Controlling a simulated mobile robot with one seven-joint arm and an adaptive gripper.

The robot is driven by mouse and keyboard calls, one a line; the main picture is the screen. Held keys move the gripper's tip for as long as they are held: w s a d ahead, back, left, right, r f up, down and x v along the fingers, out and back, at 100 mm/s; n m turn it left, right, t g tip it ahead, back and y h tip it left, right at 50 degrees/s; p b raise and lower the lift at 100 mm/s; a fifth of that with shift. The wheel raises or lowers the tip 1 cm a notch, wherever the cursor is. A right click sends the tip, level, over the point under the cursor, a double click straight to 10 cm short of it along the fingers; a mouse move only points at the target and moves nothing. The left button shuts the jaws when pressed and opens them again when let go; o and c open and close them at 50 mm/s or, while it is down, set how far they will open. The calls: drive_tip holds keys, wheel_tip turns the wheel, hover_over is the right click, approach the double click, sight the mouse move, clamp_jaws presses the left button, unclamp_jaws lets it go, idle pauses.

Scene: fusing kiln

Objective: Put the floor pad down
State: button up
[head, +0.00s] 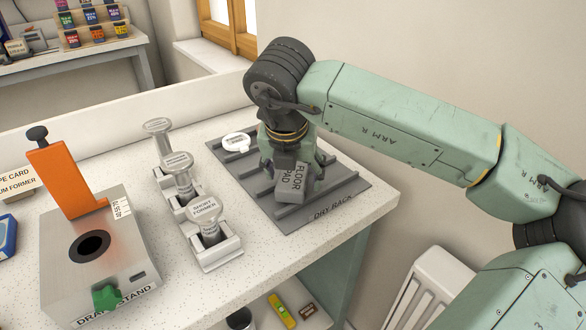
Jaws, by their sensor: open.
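The floor pad (291,187) is a grey block with "FLOOR PAD" lettered on it. It stands at the dark grey dry rack (345,196), near the rack's front half. It looks slightly tilted in this view. My gripper (298,178) is directly above and around the floor pad, pointing down, with its fingers open. The fingers partly hide the pad's sides, and I cannot tell whether they touch it. The pad's underside is hidden, so its contact with the rack's ribs is not clear.
A white round labelled piece (236,142) lies at the rack's back left. Several formers, including the short former (207,211), stand in a white holder (217,255) left of the rack. The draw stand (62,262) with its orange upright is further left. The rack's right side is bare.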

drive_tip(key=b+v, duration=0.2)
drive_tip(key=v, duration=1)
drive_tip(key=shift+r, duration=0.2)
